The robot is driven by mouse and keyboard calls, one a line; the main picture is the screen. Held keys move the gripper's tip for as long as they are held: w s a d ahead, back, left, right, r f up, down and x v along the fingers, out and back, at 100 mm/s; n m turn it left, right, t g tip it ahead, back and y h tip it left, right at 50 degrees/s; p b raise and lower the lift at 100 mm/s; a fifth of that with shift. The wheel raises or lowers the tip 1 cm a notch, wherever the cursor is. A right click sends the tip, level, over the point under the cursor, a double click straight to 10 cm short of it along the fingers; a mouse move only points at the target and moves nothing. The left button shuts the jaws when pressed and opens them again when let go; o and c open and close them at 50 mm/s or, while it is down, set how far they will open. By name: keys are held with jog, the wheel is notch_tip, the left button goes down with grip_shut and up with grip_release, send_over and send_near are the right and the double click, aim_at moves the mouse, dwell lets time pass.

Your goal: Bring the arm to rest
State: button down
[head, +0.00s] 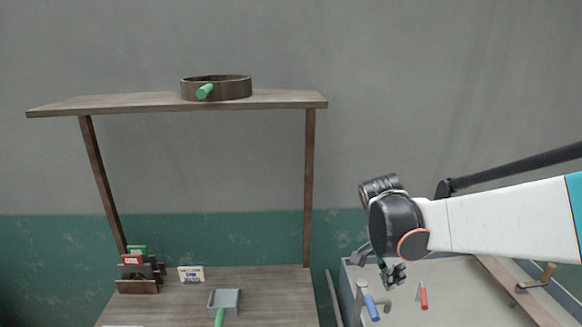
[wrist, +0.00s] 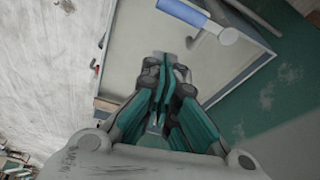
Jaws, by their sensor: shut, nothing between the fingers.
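My gripper (head: 393,274) hangs from the end of my white and black arm at the right in the head view, in front of the pale tray-like table (head: 440,290). In the wrist view my gripper (wrist: 167,75) points at the same pale surface (wrist: 140,55), its teal fingers together and nothing between them. How high it is above the surface I cannot tell.
A blue-handled tool (head: 371,307) and a red one (head: 423,295) are on the pale table. At left a wooden bench (head: 260,290) bears a grey scoop (head: 224,300), a card (head: 191,275) and a card rack (head: 137,287). A round sieve (head: 230,88) sits on the shelf (head: 130,104).

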jog(key=s+a+f+n+t+y+b, duration=0.1)
jog(key=s+a+f+n+t+b, duration=0.1)
jog(key=s+n+b, duration=0.3)
jog(key=s+a+f+n+t+y+b, duration=0.2)
jog(key=s+a+f+n+t+b, duration=0.1)
jog(key=s+n, duration=0.7)
jog(key=s+a+t+b, duration=0.1)
jog(key=a+b, duration=0.1)
jog(key=shift+a+n+b, duration=0.2)
jog(key=shift+n+b, duration=0.1)
jog(key=shift+d+f, duration=0.1)
jog(key=shift+f, duration=0.05)
